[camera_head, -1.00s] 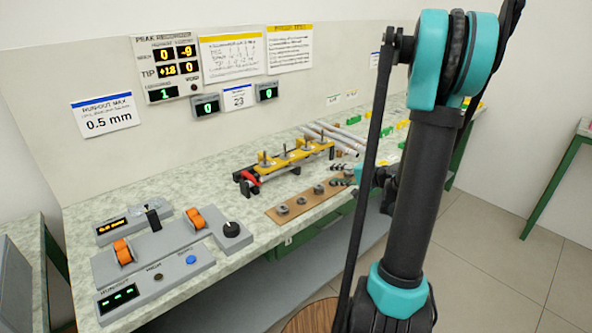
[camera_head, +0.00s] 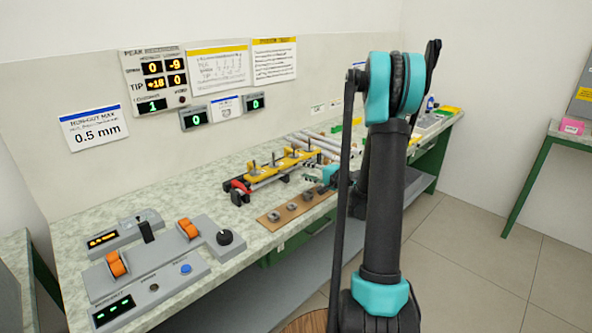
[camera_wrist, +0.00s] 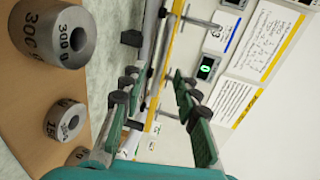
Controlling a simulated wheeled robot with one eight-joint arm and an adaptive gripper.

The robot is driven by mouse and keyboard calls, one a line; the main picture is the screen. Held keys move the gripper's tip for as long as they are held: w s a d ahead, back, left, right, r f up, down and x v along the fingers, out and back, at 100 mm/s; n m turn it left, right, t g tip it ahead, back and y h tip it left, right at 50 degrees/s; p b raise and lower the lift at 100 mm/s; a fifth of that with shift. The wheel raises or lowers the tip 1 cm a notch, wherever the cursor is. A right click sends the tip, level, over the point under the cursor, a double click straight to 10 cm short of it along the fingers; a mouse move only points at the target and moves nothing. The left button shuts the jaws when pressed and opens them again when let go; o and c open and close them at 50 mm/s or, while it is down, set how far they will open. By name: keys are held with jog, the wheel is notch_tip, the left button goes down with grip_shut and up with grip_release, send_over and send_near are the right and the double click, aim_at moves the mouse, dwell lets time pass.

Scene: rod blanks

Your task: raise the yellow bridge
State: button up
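The yellow bridge (camera_head: 283,164) is a long bar with upright pegs, on a black and red fixture (camera_head: 240,188) at the middle of the bench. In the wrist view the bridge (camera_wrist: 158,88) is a tilted yellow strip seen between my fingers. My gripper (camera_head: 316,174) is near the right end of the bridge, partly hidden by my arm. In the wrist view my gripper (camera_wrist: 160,88) has its two green-padded fingers apart, with nothing held between them. Whether a finger touches the bridge cannot be told.
A brown board (camera_head: 290,210) with metal weights lies in front of the fixture; a weight marked 300 (camera_wrist: 50,35) shows close in the wrist view. Metal rods (camera_head: 318,146) lie behind. A grey control console (camera_head: 150,265) stands at the front left.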

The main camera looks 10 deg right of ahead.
aim_at(296, 168)
jog(key=shift+x, duration=3.2)
grip_shut()
